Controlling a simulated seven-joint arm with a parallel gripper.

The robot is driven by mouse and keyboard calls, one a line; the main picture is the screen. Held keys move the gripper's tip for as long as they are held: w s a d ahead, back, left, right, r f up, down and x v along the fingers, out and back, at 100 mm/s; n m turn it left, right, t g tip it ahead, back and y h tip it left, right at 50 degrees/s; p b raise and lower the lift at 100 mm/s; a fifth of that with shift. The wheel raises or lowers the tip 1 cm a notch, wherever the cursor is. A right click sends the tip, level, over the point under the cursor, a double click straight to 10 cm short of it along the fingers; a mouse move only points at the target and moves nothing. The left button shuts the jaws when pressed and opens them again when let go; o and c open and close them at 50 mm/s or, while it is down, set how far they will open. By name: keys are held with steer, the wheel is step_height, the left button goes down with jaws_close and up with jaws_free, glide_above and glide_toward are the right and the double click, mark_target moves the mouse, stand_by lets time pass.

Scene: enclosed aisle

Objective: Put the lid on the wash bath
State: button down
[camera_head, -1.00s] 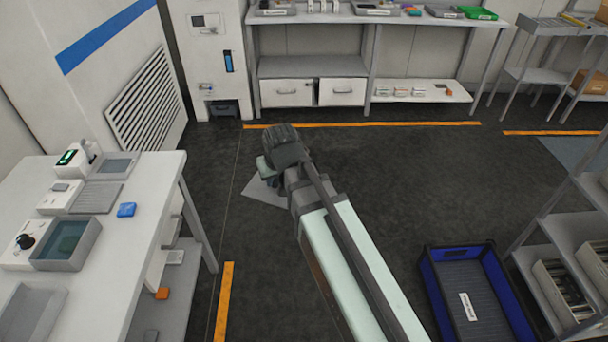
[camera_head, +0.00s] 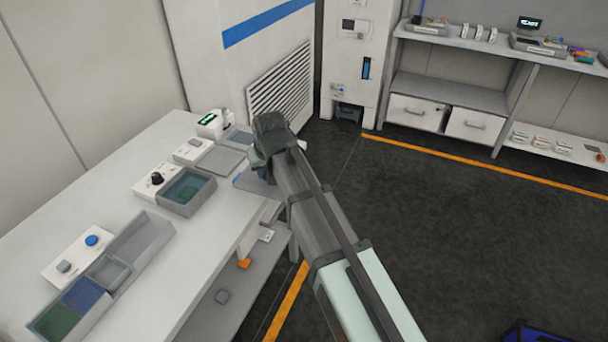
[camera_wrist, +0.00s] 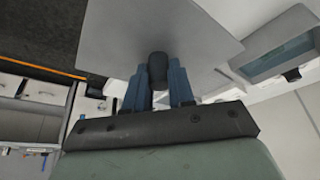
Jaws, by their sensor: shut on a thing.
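My gripper (camera_wrist: 157,80) is shut on the dark knob (camera_wrist: 157,65) of a flat grey lid (camera_wrist: 200,28), its blue fingers on either side of the knob. In the head view my gripper (camera_head: 258,160) is at the right edge of the left bench, with the lid (camera_head: 262,185) partly hidden by my arm. The wash bath (camera_head: 168,203), a grey open box with teal liquid, stands uncovered on the bench, left of my gripper. A bath with teal liquid also shows at the upper right of the wrist view (camera_wrist: 262,68), apart from the lid.
A control box with a black knob (camera_head: 154,184) stands left of the bath, and a flat grey tray (camera_head: 220,160) behind it. A compartmented tray (camera_head: 143,238) lies nearer. A blue block (camera_head: 237,179) is near the bench edge.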

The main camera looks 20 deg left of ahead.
steer(key=s+a+r+n+g, duration=0.1)
steer(key=s+a+n+g, duration=0.1)
steer(key=a+n, duration=0.4)
steer(key=s+a+r+n+g, duration=0.2)
steer(key=a+n, duration=0.3)
steer(key=a, duration=0.5)
steer(key=s+a+r+n+g, duration=0.2)
steer(key=s+a+n, duration=0.2)
steer(key=a+n, duration=0.2)
steer(key=shift+s+a+r+n, duration=0.2)
steer(key=shift+a+n, duration=0.1)
steer(key=shift+a, duration=0.95)
steer(key=shift+f, duration=0.1)
steer(key=shift+f, duration=3.95)
steer(key=shift+f, duration=0.65)
steer(key=c, duration=0.9)
jaws_free()
